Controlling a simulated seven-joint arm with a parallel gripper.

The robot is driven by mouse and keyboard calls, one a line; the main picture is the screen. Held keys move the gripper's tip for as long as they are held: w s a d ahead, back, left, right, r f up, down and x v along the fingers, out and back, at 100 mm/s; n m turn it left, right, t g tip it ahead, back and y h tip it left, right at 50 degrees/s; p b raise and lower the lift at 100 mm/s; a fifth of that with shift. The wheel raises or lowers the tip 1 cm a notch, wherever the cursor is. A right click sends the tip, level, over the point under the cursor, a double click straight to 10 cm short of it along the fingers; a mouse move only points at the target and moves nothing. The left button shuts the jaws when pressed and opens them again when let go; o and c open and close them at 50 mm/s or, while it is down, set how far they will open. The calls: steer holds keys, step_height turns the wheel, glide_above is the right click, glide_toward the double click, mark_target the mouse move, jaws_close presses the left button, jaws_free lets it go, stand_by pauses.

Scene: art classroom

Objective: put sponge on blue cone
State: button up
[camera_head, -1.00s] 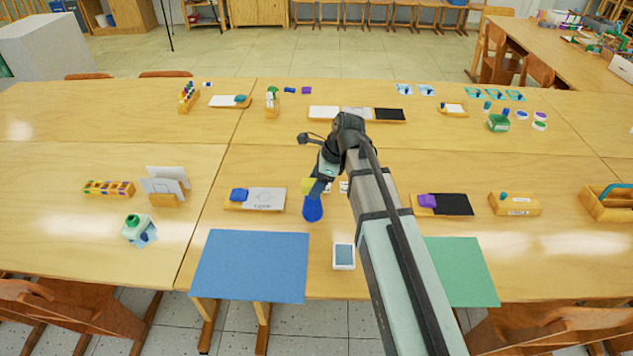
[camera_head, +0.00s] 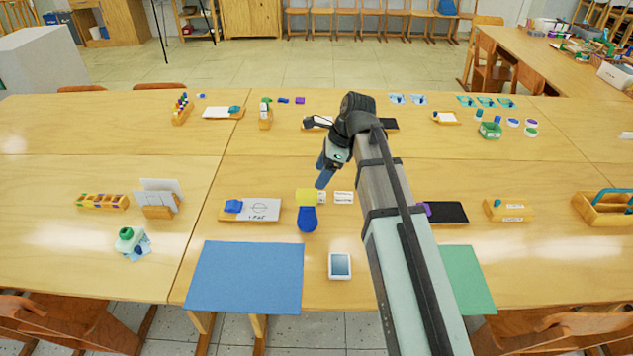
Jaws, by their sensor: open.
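The yellow sponge (camera_head: 306,196) rests on top of the blue cone (camera_head: 307,220), which stands on the near table just behind the blue mat. The cone looks upright, and the sponge covers its top. My gripper (camera_head: 324,173) is up and to the right of the sponge, apart from it. Its blue fingers point down and left, and I see nothing between them. My arm hides part of the table to the right.
Small white cards (camera_head: 343,197) lie right of the sponge. A blue mat (camera_head: 247,277), a white tablet (camera_head: 340,265) and a green mat (camera_head: 466,280) lie in front. Bare wood lies between the cone and tablet.

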steer(key=shift+v, duration=1.8)
